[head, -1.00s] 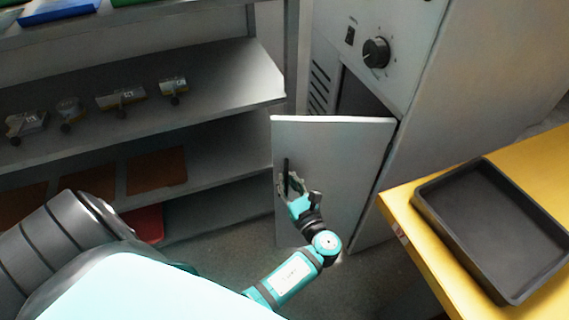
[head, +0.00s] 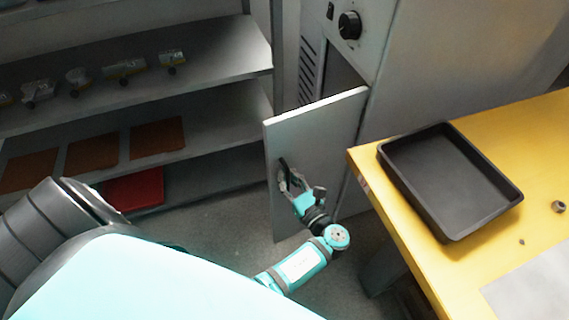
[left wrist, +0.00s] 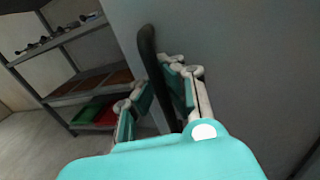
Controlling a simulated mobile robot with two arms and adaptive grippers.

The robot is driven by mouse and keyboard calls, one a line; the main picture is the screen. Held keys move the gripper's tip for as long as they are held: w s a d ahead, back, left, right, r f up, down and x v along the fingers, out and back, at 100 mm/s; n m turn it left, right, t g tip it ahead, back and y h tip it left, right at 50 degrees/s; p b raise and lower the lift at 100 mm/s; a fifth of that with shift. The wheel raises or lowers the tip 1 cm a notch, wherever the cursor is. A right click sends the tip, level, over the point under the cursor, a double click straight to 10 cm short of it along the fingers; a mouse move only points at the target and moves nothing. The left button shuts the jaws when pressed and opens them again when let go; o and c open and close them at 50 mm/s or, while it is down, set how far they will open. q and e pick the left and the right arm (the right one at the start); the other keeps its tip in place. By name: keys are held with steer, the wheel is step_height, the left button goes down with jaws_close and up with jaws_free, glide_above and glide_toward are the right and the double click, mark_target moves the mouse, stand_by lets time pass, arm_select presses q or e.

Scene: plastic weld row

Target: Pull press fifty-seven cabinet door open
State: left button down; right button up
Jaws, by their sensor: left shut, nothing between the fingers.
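The grey cabinet door (head: 322,150) stands ajar in the head view, hinged on its right side, with its free edge swung out toward me. Its dark upright handle (head: 281,166) is near the free edge; it also shows in the left wrist view (left wrist: 147,50). My left gripper (head: 287,183) is at the lower part of the handle; its fingers show in the left wrist view (left wrist: 158,98). It is shut with nothing gripped. The handle's lower end runs in among the fingers; whether they touch it is unclear. My right gripper is not in view.
The cabinet body (head: 440,60) has a black knob (head: 349,25) above the dark opening. A yellow table (head: 410,235) with a black tray (head: 450,180) stands close on the right. Grey shelves (head: 225,55) are on the left. Some floor shows below the door.

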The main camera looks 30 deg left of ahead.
mark_target(280, 145)
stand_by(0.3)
arm_select(q)
steer(key=c, duration=1.6)
jaws_free()
step_height(280, 145, up, 10)
steer(key=shift+r, duration=0.1)
steer(key=shift+d, duration=0.1)
